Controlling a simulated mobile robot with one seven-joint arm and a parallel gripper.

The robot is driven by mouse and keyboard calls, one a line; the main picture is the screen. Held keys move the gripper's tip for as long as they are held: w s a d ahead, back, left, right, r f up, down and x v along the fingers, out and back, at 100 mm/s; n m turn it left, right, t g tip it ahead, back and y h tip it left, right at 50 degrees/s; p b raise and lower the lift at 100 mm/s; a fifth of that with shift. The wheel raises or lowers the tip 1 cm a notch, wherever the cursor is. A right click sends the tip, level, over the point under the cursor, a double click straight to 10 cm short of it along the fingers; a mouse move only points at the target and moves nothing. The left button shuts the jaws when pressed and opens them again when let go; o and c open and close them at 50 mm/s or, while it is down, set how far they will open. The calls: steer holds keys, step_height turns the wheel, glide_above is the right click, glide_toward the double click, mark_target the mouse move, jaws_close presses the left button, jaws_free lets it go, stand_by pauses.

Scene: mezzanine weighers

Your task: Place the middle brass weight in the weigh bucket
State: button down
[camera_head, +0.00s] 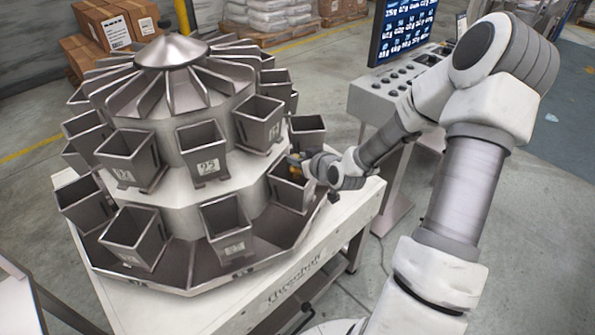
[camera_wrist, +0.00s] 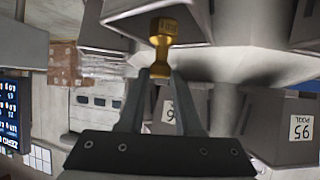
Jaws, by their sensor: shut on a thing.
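The brass weight (camera_wrist: 162,32) is a gold-coloured knobbed piece, held between the fingertips of my gripper (camera_wrist: 160,75) in the wrist view. In the head view my gripper (camera_head: 304,161) is at the right side of the weigher, with a small orange-gold bit of the weight (camera_head: 294,170) showing. It is at the opening of a grey lower-ring weigh bucket (camera_head: 289,194). I cannot tell whether the weight is inside the rim or above it. The bucket's inside is mostly hidden.
The weigher has several other open buckets, such as one labelled 95 (camera_head: 204,165) and a right upper one (camera_head: 259,122). One more bucket (camera_head: 307,132) stands just behind my gripper. A control console (camera_head: 385,100) with a screen (camera_head: 402,30) stands at the back right.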

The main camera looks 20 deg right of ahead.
mark_target(298, 172)
steer(key=shift+w+a+f, duration=0.15)
steer(key=shift+w+f, duration=0.2)
steer(key=shift+f, duration=1.85)
steer(key=shift+f, duration=0.1)
steer(key=shift+f+b, duration=0.35)
steer(key=shift+b, duration=0.2)
steer(key=shift+f, duration=0.2)
steer(key=c, duration=0.6)
jaws_free()
